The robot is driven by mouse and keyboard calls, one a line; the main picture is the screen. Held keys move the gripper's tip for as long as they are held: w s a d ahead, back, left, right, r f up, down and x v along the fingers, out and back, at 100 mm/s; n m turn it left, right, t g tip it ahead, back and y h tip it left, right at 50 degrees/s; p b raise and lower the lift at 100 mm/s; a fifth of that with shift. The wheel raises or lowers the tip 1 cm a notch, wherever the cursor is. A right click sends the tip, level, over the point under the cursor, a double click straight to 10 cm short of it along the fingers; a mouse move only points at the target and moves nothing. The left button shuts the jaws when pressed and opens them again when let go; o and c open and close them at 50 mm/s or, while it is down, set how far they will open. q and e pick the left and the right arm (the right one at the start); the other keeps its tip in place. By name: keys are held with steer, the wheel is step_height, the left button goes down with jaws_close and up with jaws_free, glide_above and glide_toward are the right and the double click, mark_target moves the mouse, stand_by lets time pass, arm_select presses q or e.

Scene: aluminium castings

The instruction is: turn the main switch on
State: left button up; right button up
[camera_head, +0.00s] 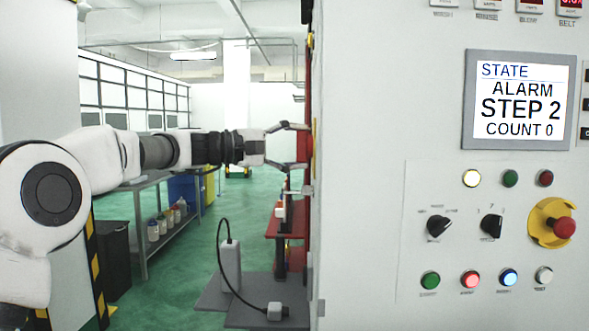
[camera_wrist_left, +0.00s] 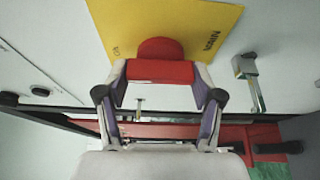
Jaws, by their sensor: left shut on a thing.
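My left gripper (camera_head: 303,146) reaches the side of the grey cabinet in the head view. In the left wrist view, its two fingertips (camera_wrist_left: 160,82) sit either side of the red handle (camera_wrist_left: 160,71) of the main switch and are shut on it. The handle lies across the picture, with its rounded red hub (camera_wrist_left: 160,48) behind it on a yellow plate (camera_wrist_left: 195,25). The plate carries small dark lettering, partly hard to read. My right gripper is not in view.
The cabinet front has a screen (camera_head: 518,100) reading STATE, ALARM, STEP 2, COUNT 0. Below are lit buttons, black knobs and a red emergency stop (camera_head: 564,228). A metal latch (camera_wrist_left: 252,82) sticks out beside the yellow plate. A shelf table (camera_head: 165,232) stands at left.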

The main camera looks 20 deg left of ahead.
arm_select(q)
steer(key=shift+d+f+m+b, duration=0.1)
steer(key=shift+d+m+b, duration=0.05)
steer(key=shift+m+b, duration=0.15)
steer(key=o, duration=1)
steer(key=shift+o, duration=0.7)
steer(key=shift+w+d, duration=0.1)
steer(key=shift+d, duration=0.15)
steer(key=shift+a, duration=0.4)
steer(key=v, duration=1.1)
steer(key=shift+s, duration=0.3)
steer(key=shift+a+f, duration=0.1)
steer(key=shift+f, duration=0.05)
